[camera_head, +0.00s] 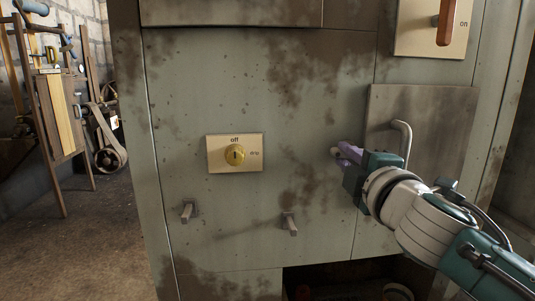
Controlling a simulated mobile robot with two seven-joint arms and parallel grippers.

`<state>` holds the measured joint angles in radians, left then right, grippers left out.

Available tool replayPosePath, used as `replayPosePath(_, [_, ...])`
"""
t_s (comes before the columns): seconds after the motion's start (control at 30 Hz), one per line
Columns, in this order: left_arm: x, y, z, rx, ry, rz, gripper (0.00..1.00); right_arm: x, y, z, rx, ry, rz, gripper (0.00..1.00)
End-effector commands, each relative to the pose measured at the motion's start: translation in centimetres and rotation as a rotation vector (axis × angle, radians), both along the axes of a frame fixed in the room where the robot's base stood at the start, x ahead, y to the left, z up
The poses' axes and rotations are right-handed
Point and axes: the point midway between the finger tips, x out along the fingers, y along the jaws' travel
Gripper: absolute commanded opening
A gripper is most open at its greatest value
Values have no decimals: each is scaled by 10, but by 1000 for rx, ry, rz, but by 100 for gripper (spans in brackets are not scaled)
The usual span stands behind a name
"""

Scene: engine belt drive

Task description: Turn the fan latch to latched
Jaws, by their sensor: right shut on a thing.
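My right gripper (347,155), with purple fingers, is at the cabinet front, just left of the raised grey door panel (440,112). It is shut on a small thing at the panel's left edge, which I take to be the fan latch. The fingers hide nearly all of it, so I cannot tell which way it is turned. A bent grey handle (402,138) stands on the door panel, just right of the gripper and apart from the fingers. My left gripper is not in view.
A red lever (447,22) on an "on" plate is at top right. Open floor (90,245) lies at left.

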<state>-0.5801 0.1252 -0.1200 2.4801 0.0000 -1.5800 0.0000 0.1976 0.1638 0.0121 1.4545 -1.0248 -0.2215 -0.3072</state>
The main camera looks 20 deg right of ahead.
Motion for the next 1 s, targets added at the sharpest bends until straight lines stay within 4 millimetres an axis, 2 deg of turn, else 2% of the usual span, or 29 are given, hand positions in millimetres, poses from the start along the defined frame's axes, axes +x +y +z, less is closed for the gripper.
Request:
replayPosePath(0.3, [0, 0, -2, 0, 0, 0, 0, 0, 0, -2, -91, 23, -1, 0])
replayPosePath(0.77, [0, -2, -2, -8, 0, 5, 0, 0, 0, -2, -105, 25, -1, 0])
replayPosePath(0.8, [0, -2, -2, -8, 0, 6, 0, 0, 0, -2, -105, 26, -1, 23])
replayPosePath(1.0, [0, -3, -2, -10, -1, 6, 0, 0, 0, -2, -103, 25, -1, 46])
